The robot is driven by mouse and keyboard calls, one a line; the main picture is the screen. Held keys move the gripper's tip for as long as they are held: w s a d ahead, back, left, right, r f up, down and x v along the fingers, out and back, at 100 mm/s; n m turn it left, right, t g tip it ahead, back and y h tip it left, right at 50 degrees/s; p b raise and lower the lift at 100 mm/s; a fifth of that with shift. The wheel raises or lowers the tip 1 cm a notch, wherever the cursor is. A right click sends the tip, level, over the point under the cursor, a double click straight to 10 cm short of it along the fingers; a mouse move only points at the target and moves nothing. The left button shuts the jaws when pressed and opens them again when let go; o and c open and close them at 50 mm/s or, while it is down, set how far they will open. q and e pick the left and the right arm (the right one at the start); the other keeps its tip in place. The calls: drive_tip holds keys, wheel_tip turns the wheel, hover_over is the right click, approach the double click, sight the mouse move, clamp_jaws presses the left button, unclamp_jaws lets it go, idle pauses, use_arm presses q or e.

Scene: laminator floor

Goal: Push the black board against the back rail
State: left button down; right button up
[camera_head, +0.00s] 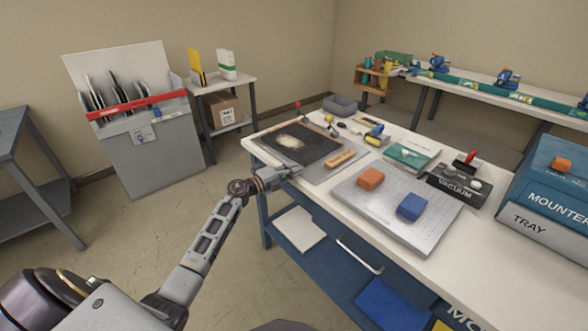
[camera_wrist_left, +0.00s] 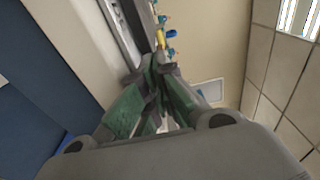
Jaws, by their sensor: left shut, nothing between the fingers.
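My left gripper (camera_head: 292,171) is shut and empty at the bench's front edge, beside the board's near side. I cannot tell whether it touches the board or plate. In the left wrist view its green-padded fingers (camera_wrist_left: 158,95) are together. I cannot make out the back rail clearly. My right gripper is not in view.
A silver perforated plate (camera_head: 387,224) with an orange block (camera_head: 370,179) and a blue block (camera_head: 412,206) lies farther right. Small tools and a grey bin (camera_head: 340,105) stand behind the board.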

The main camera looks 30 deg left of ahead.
use_arm(q)
drive_tip(key=shift+s+a+r, duration=0.1)
drive_tip(key=shift+s, duration=0.25)
drive_tip(key=shift+s+a, duration=0.1)
drive_tip(key=shift+a, duration=0.05)
drive_tip(key=v, duration=0.8)
drive_tip(key=shift+s+a, duration=0.25)
drive_tip(key=shift+s, duration=0.05)
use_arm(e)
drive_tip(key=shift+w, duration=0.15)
